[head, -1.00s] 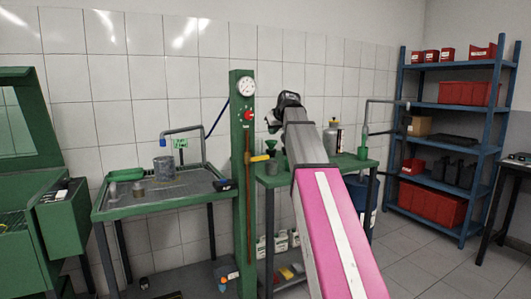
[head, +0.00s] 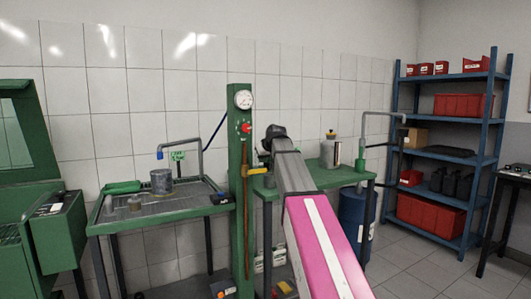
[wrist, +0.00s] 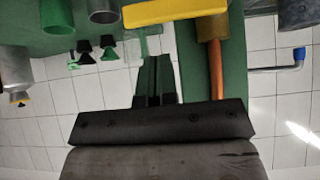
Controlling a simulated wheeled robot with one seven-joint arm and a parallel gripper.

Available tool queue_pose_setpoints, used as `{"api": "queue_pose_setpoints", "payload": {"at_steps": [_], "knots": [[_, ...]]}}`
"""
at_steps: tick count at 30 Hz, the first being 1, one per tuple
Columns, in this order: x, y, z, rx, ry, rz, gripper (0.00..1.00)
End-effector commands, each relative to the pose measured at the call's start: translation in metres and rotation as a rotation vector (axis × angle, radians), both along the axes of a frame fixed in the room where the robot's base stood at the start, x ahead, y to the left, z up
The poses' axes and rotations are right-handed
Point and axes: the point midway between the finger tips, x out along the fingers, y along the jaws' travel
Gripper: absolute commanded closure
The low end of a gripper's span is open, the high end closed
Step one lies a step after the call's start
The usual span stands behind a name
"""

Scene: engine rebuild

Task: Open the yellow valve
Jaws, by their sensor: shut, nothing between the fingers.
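The yellow valve handle (head: 254,171) sticks out to the right from the green post in the head view, on a copper-brown pipe (head: 245,205). In the wrist view the yellow handle (wrist: 176,12) lies across the top edge, just beyond my fingertips, with the brown pipe (wrist: 215,75) beside it. My gripper (wrist: 155,65) is shut and empty, its fingers pointing toward the handle. I cannot tell whether they touch it. In the head view my arm hides most of the gripper (head: 264,153), which is close above and right of the handle.
The green post (head: 235,130) carries a gauge (head: 243,99) and a red knob (head: 246,127). A left bench (head: 170,205) holds a grey pot (head: 161,182). A right bench (head: 345,178) holds a metal canister (head: 330,152). A blue shelf (head: 455,152) stands at the right.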

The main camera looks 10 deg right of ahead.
Motion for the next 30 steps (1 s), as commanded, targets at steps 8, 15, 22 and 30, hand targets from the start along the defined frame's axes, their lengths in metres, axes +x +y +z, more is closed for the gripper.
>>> {"api": "queue_pose_setpoints", "payload": {"at_steps": [8, 15, 22, 30], "knots": [[-0.002, 0.0, -0.028, 0.0, 0.0, 0.0, 1.0], [-0.002, -0.001, -0.03, 0.0, -0.001, 0.0, 1.0], [-0.002, -0.001, -0.03, 0.001, 0.0, 0.0, 1.0], [-0.001, -0.003, -0.033, 0.05, 0.015, -0.001, 1.0]]}}
